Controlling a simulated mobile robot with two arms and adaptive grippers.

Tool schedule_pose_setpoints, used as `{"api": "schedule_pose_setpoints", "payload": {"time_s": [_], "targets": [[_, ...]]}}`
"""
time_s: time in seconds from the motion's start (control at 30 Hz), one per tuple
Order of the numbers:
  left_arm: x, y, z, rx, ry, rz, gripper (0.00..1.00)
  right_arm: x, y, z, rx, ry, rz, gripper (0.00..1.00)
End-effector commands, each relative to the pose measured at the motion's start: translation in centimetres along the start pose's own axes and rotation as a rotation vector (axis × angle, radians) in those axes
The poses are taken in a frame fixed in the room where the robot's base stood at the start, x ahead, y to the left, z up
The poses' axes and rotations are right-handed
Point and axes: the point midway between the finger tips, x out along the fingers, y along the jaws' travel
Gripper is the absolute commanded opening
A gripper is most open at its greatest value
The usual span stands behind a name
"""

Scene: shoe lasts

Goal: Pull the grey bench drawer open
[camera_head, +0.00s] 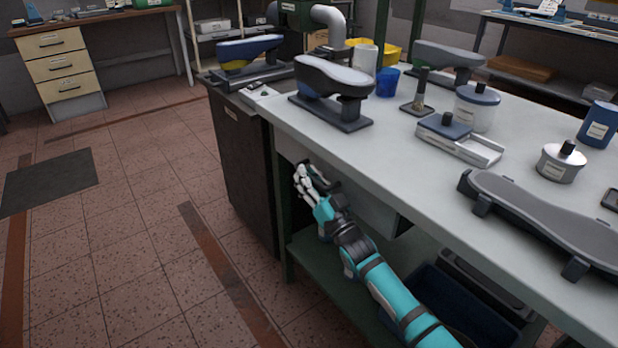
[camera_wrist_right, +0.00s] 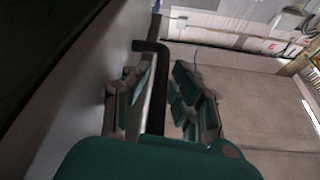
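The grey drawer (camera_head: 376,212) sits under the pale top of the bench (camera_head: 420,178); its front looks about flush below the edge, and my arm covers part of it. In the right wrist view the grey drawer front (camera_wrist_right: 85,105) fills the left side. A dark bar handle (camera_wrist_right: 157,95) stands off it. My right gripper (camera_head: 305,181) is at the drawer front in the head view. In the wrist view its green-padded fingers (camera_wrist_right: 160,98) are apart, one on each side of the handle, with a gap on the right side. My left gripper is out of view.
A dark cabinet (camera_head: 240,165) adjoins at the left. The tiled floor in front is clear. A blue bin (camera_head: 465,305) is below.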

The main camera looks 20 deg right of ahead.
Motion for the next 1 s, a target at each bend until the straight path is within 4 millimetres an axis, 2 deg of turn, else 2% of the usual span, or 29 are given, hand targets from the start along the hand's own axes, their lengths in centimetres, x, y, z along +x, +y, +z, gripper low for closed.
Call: {"api": "schedule_pose_setpoints", "payload": {"time_s": [0.23, 0.4, 0.43, 1.0], "targets": [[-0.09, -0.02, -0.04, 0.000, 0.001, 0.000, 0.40, 0.05, 0.00, 0.03, 0.000, -0.001, 0.000, 0.24], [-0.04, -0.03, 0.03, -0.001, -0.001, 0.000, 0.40, 0.04, 0.00, 0.02, -0.001, -0.001, 0.000, 0.01], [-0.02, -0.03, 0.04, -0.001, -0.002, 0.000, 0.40, 0.04, 0.00, 0.02, -0.001, 0.000, 0.000, 0.00], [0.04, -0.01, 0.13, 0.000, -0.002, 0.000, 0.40, 0.01, -0.36, 0.06, 0.000, 0.000, -0.001, 0.00]]}}
